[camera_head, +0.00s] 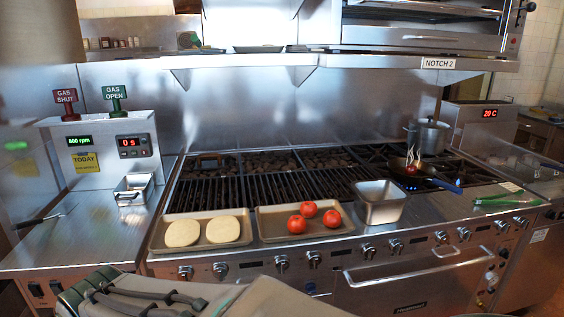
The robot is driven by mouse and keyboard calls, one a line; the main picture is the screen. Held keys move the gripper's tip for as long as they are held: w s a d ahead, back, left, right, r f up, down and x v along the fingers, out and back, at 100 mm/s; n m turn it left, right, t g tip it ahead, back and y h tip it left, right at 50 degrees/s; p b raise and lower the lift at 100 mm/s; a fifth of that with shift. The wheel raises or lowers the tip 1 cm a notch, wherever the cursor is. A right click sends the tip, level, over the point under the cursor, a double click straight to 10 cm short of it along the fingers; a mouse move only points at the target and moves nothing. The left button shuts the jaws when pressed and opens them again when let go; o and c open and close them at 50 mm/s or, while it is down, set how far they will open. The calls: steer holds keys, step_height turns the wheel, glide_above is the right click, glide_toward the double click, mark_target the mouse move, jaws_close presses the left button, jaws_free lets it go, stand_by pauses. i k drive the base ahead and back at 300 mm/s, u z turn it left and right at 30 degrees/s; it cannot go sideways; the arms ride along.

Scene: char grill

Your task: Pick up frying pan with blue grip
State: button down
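The frying pan (400,163) sits on a burner at the right of the range, in the head view. It is dark, and its blue grip (448,187) points toward the right front. A small red item (410,170) lies in the pan and pale steam rises from it. Blue flame shows beside the pan. Nothing touches the grip. Part of my arm shows along the bottom edge, well to the left of the pan and nearer the camera. My gripper itself is not in view.
A square metal container (379,207) stands left of the pan. Trays with flat round pieces (162,243) and red tomatoes (262,228) lie along the grill's front. A lidded pot (428,136) stands behind the pan. Green tongs (503,201) lie right of the grip.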

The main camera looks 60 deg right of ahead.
mark_target(425, 174)
steer(key=z, duration=2.95)
